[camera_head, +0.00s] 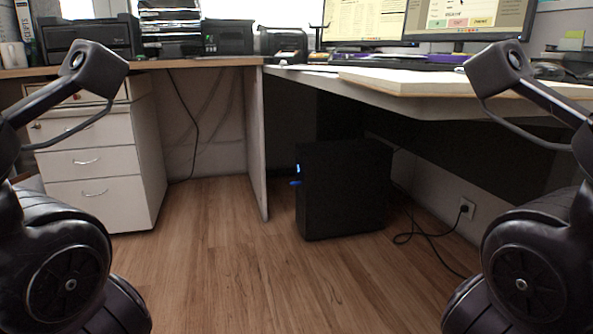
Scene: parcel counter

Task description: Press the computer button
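A black computer tower (345,190) stands upright on the wood floor under the desk, right of the middle. Its front face points left and is seen almost edge-on. A small blue light (298,168) glows at that front edge, with a blue piece (295,183) sticking out just below it. I cannot tell which of these is the button. My dark left and right arms show at the two sides of the view, apart from the tower. No fingertips of either gripper can be made out.
The corner desk (410,84) hangs over the tower, with a support panel (254,140) to its left. A white drawer cabinet (92,163) stands at left. A cable (425,234) runs on the floor right of the tower to a wall outlet (466,209). The floor (245,285) in front is clear.

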